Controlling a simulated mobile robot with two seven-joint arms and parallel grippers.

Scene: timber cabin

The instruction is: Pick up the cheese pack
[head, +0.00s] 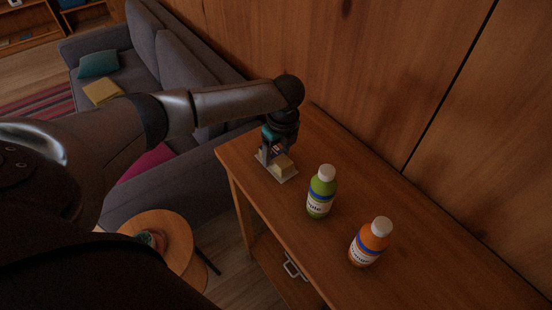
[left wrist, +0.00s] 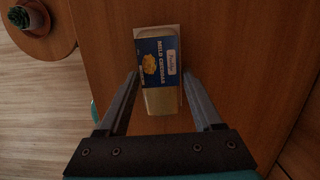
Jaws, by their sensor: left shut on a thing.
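The cheese pack (head: 285,168) is at the far end of the wooden cabinet top in the head view, under my left gripper (head: 275,150). In the left wrist view the cheese pack (left wrist: 158,68) shows a blue and white label reading mild cheddar and a yellow lower part. My left gripper (left wrist: 159,78) has one finger along each long side of the pack and is shut on it. The pack's label end sticks out past the fingertips. I cannot tell whether the pack touches the wood. My right gripper is not in view.
A green bottle (head: 321,193) and an orange bottle (head: 370,243) stand on the cabinet top (head: 420,250), nearer than the pack. A wood wall (head: 380,90) rises behind. A grey sofa (head: 170,60) and a round side table (head: 180,232) are to the left.

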